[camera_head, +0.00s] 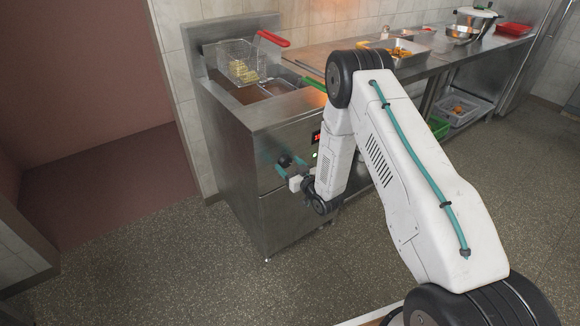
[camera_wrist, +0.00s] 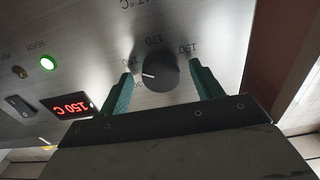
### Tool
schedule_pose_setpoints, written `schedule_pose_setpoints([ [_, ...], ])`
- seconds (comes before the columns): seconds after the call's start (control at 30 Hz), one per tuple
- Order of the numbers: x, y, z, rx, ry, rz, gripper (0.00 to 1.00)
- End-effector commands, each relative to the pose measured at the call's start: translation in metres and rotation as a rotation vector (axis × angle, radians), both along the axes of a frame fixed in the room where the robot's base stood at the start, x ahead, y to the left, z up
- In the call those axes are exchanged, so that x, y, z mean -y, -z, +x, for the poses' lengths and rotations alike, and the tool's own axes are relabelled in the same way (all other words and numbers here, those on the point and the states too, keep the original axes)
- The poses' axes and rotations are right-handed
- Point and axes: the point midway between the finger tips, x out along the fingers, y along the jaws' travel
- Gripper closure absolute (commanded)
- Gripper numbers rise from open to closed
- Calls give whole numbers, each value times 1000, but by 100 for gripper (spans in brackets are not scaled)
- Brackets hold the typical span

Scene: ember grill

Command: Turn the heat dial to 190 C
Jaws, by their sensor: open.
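The heat dial (camera_wrist: 158,73) is a dark round knob on the fryer's steel front panel. In the wrist view, which shows the panel upside down, its white pointer mark points left. My gripper (camera_wrist: 160,76) is open, with one teal finger on each side of the dial. I cannot tell whether the fingers touch it. In the head view my gripper (camera_head: 287,167) is at the fryer front.
The steel fryer (camera_head: 240,150) holds a wire basket (camera_head: 238,62) with a red handle. A green lamp (camera_wrist: 48,62) is lit and a dark switch (camera_wrist: 19,107) is beside the display. A steel counter with trays and a pot (camera_head: 474,20) runs right. The floor is clear.

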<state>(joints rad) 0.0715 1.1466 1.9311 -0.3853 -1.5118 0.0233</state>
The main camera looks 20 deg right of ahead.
Motion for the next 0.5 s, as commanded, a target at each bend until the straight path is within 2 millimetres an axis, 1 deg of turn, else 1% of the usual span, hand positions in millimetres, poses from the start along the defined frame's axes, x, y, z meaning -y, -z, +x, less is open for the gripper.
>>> schedule_pose_setpoints([
  [0.17,-1,0,0,-1,-1,0,35],
  [0.2,-1,0,0,-1,-1,0,40],
  [0.27,-1,0,0,-1,-1,0,57],
  [0.3,-1,0,0,-1,-1,0,68],
  [0.33,-1,0,0,-1,-1,0,77],
  [0.37,-1,0,0,-1,-1,0,79],
  [0.5,-1,0,0,-2,-1,2,79],
])
